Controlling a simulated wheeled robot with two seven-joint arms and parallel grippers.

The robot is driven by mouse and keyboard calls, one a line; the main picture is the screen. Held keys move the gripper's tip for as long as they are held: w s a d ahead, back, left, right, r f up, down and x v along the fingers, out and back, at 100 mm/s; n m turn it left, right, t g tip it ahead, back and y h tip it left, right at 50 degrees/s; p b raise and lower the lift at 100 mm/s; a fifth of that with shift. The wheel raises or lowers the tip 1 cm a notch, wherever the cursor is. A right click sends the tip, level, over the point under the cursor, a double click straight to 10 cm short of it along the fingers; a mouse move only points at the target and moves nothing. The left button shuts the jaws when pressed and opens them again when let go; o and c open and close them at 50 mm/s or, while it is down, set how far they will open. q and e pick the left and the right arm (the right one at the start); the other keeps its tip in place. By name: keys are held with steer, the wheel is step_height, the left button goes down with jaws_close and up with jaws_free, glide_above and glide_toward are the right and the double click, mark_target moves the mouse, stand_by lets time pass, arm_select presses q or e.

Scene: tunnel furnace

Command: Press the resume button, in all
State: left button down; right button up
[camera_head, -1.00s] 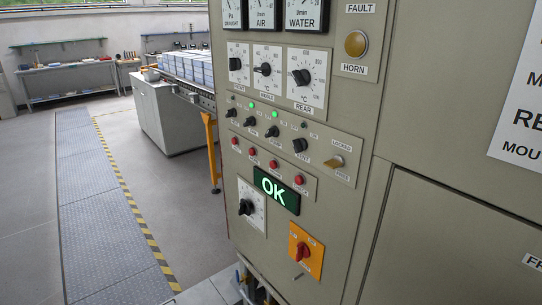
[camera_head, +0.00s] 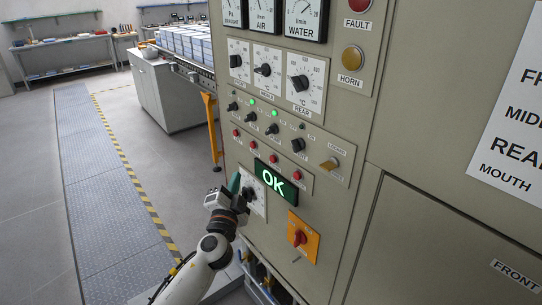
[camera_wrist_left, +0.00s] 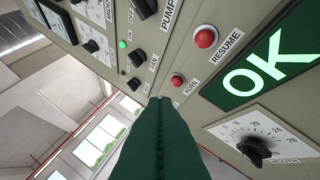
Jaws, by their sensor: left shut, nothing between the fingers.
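The resume button (camera_wrist_left: 205,37) is a round red button with a RESUME label in the left wrist view. In the head view it appears to be the third from the left (camera_head: 273,158) in a row of red buttons, above the green OK display (camera_head: 270,180); labels there are too small to read. My left gripper (camera_head: 236,180) is shut and empty, left of the OK display and partly in front of the lower dial. My right gripper is not in view.
The lower dial (camera_head: 254,197) and the orange-plated red switch (camera_head: 301,238) sit below the buttons. The floor left of the cabinet is open; a conveyor (camera_head: 190,65) with stacked blocks stands behind.

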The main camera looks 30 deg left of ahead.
mark_target(273, 159)
arm_select(q)
steer(key=shift+r, duration=0.2)
steer(key=w+d+b, duration=0.1)
steer(key=w+d, duration=0.2)
steer(key=w, duration=0.5)
steer(key=shift+d, duration=0.15)
stand_by(0.4)
stand_by(1.6)
steer(key=shift+w+d+f+b, duration=0.1)
steer(key=shift+w+b, duration=0.1)
steer(key=shift+b, duration=0.1)
steer(key=shift+w+d, duration=0.1)
steer(key=shift+w, duration=0.15)
